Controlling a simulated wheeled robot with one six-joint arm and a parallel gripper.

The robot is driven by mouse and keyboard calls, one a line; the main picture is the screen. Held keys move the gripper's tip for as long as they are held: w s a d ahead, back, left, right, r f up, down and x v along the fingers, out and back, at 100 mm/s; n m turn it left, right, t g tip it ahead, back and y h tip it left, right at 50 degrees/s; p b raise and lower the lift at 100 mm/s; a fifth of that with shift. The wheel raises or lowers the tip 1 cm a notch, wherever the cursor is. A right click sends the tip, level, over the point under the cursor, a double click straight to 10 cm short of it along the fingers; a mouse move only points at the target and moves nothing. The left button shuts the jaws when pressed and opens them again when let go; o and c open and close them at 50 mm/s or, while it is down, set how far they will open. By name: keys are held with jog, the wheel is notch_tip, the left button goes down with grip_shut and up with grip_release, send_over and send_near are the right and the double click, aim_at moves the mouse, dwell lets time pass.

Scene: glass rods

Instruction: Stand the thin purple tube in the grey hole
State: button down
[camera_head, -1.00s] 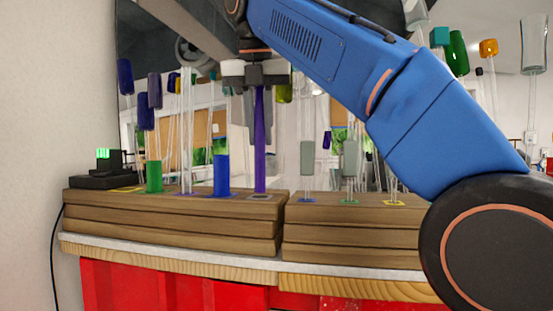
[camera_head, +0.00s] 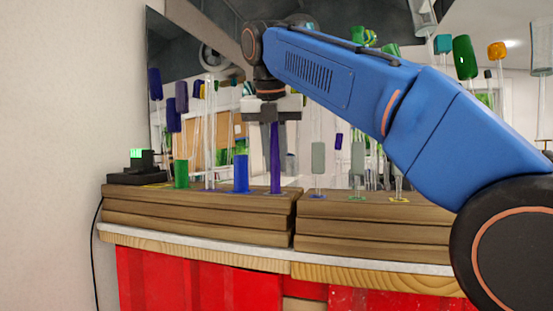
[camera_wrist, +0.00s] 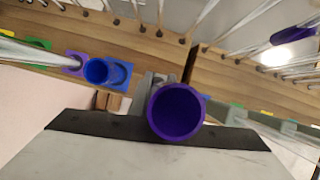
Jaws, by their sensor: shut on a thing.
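The thin purple tube (camera_head: 276,158) is upright below my gripper (camera_head: 272,110) in the head view. My gripper is shut on its upper part. The tube's foot meets the wooden block at the grey-marked hole (camera_head: 284,193), and its lower end seems to be inside; the hole itself is mostly hidden by the tube. In the wrist view the tube's round open mouth (camera_wrist: 175,111) faces the camera, between the jaws, and covers what is beneath it.
A short blue tube (camera_head: 241,174) stands just left of the purple one, and a green tube (camera_head: 181,174) farther left. Tall clear rods (camera_head: 210,130) stand close behind. A second block (camera_head: 370,215) with thin glass stands lies right. A black device (camera_head: 138,168) sits at the left end.

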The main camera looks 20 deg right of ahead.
aim_at(275, 144)
jog(key=c, duration=1.6)
grip_release()
jog(key=shift+c, duration=0.2)
jog(key=shift+v, duration=3.85)
jog(key=shift+s, duration=0.1)
